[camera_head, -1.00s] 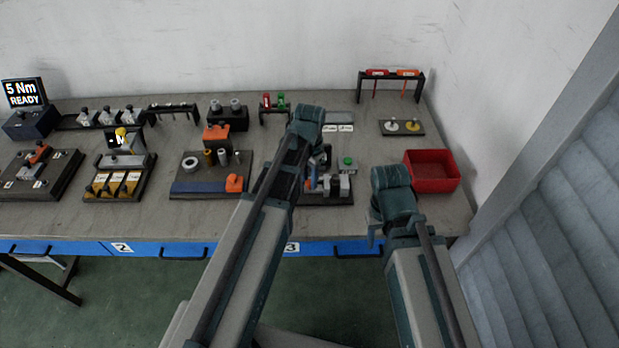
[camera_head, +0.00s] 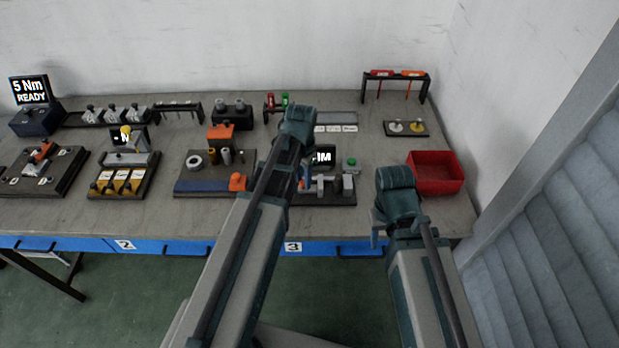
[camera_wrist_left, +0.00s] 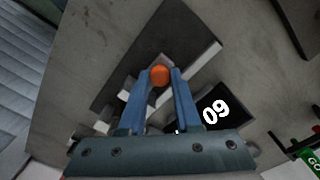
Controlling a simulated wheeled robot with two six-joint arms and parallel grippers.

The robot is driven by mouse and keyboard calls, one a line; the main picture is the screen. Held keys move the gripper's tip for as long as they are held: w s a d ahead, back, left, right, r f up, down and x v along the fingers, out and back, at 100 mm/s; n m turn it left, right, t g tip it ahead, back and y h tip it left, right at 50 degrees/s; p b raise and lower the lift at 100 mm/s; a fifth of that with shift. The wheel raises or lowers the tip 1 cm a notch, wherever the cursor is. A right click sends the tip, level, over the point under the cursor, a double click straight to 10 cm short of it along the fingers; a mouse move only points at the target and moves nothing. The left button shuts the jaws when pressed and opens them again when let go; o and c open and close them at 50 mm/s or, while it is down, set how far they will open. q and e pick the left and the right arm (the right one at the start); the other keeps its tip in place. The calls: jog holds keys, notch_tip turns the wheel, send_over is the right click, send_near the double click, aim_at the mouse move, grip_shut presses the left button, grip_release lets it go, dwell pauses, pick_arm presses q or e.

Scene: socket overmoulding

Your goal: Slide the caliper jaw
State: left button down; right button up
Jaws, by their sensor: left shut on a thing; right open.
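The caliper station stands on a dark base plate (camera_head: 335,199) on the bench, with grey blocks (camera_head: 347,184) on it; it also shows in the left wrist view (camera_wrist_left: 190,38). Its small black display (camera_head: 323,156) is partly hidden by my left arm, and in the left wrist view the display (camera_wrist_left: 216,112) shows "09". My left gripper (camera_head: 304,182) is at the plate's left part. In the left wrist view its blue fingers (camera_wrist_left: 160,84) are shut on a round orange knob (camera_wrist_left: 160,74); the jaw below is mostly hidden. My right gripper (camera_head: 377,232) is open and empty at the bench's front edge.
A red bin (camera_head: 435,174) stands to the right of the station. A green button (camera_head: 351,162) is at the station's back. A plate with an orange block (camera_head: 238,182) lies close on the left.

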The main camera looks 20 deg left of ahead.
aim_at(302, 182)
pick_arm(q)
jog(key=c, duration=0.6)
grip_release()
jog(key=shift+a, duration=0.3)
jog(key=shift+d, duration=0.1)
jog(key=shift+r, duration=0.1)
jog(key=shift+r+p, duration=0.4)
jog(key=shift+p, duration=0.15)
notch_tip(302, 182, up, 13)
jog(key=p, duration=1.2)
jog(key=shift+p, duration=0.4)
jog(key=shift+s+f, duration=0.1)
jog(key=shift+f, duration=0.05)
jog(key=s+d+f+n+y+b, duration=0.1)
jog(key=s+d+f+n+b, duration=0.1)
jog(key=s+d, duration=1.1)
jog(key=shift+s+d+f+b, duration=0.15)
jog(key=shift+s+f+b, duration=0.15)
jog(key=shift+s+b, duration=0.15)
